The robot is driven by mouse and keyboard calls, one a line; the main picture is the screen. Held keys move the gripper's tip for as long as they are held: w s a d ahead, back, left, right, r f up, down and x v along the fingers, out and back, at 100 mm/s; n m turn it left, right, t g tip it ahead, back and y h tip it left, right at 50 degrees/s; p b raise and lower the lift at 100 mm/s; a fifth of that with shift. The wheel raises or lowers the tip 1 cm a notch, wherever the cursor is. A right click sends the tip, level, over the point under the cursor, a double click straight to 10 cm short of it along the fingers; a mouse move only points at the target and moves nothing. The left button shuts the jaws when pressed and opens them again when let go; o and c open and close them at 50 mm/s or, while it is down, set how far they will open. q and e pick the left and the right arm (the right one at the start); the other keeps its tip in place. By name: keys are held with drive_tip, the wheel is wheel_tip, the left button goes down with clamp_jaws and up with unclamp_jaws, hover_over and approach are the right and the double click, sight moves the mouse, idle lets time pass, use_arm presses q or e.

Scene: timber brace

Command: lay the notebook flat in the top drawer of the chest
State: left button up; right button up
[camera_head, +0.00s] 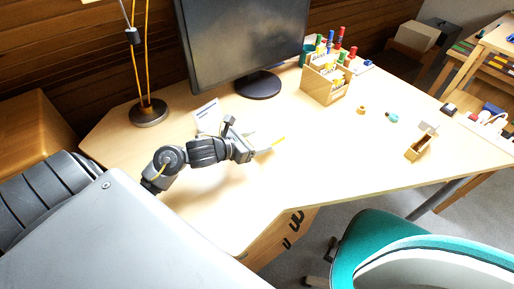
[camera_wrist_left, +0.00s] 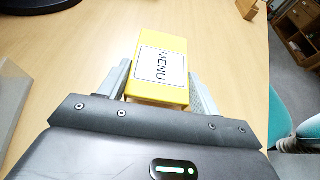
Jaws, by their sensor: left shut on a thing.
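In the head view my left gripper (camera_head: 256,149) is over the desk's left part, and only a thin yellow edge of the notebook (camera_head: 278,141) shows. A wooden front with dark marks (camera_head: 272,243) is below the desk's near edge; it may be the chest, but I cannot make out its top drawer. My right gripper is not in view.
The desk (camera_head: 340,150) holds a monitor (camera_head: 245,40), a lamp base (camera_head: 149,112), a wooden pen organizer (camera_head: 325,82) and small items at right. A teal chair (camera_head: 385,240) stands before the desk. The desk's middle is clear.

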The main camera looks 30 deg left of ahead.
use_arm(q)
drive_tip(key=shift+w+f, duration=0.15)
drive_tip(key=shift+f, duration=0.5)
wheel_tip(320, 180, down, 3)
drive_tip(key=shift+w+d+f, duration=0.1)
drive_tip(key=shift+d, duration=0.05)
drive_tip(key=shift+f, duration=0.25)
drive_tip(key=o, duration=1)
